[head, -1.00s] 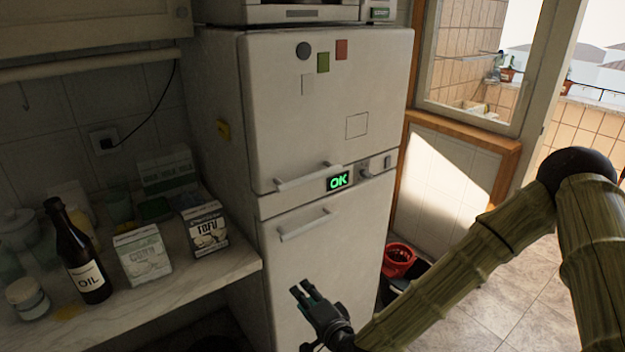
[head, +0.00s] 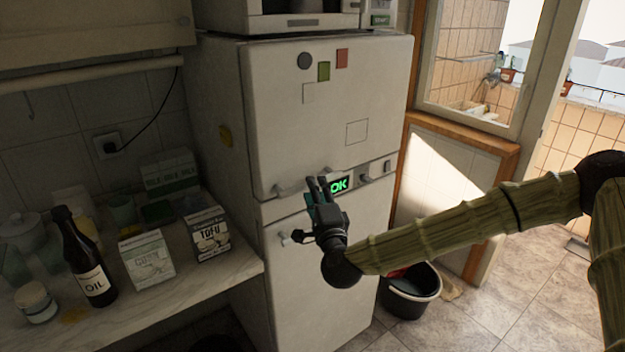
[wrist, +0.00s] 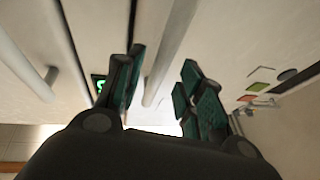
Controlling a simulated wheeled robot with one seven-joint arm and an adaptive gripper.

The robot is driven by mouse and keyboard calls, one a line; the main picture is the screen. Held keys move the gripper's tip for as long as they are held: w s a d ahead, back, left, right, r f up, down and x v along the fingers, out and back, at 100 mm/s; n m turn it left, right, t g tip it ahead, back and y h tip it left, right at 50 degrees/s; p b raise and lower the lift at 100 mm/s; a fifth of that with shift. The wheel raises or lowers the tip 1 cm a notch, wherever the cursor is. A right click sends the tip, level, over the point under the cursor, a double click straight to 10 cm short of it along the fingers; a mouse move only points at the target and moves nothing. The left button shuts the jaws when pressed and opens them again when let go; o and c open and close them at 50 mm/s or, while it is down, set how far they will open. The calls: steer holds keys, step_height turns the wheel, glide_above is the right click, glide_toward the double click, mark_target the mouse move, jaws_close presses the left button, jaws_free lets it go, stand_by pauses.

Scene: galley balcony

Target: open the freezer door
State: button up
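A white two-door fridge-freezer has an upper door (head: 345,115) with magnets and a lower door (head: 330,265). The frames do not say which compartment is the freezer. My gripper (head: 318,188) is in front of the upper door's bottom edge, hiding much of the upper handle (head: 288,188) and most of the lower handle (head: 291,236). In the wrist view my gripper (wrist: 163,68) is open, and the upper bar handle (wrist: 176,42) runs between its fingers. Contact cannot be told. The lower handle (wrist: 22,62) is at the left. Both doors look shut.
A green "OK" display (head: 341,185) sits between the doors. A counter (head: 215,280) at the left holds an oil bottle (head: 88,262), a tofu carton (head: 209,233) and other items. A dark bucket (head: 412,295) stands on the floor right of the fridge. Open floor lies further right.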

steer(key=shift+p+x, duration=0.4)
steer(key=shift+x, duration=1.35)
jaws_close()
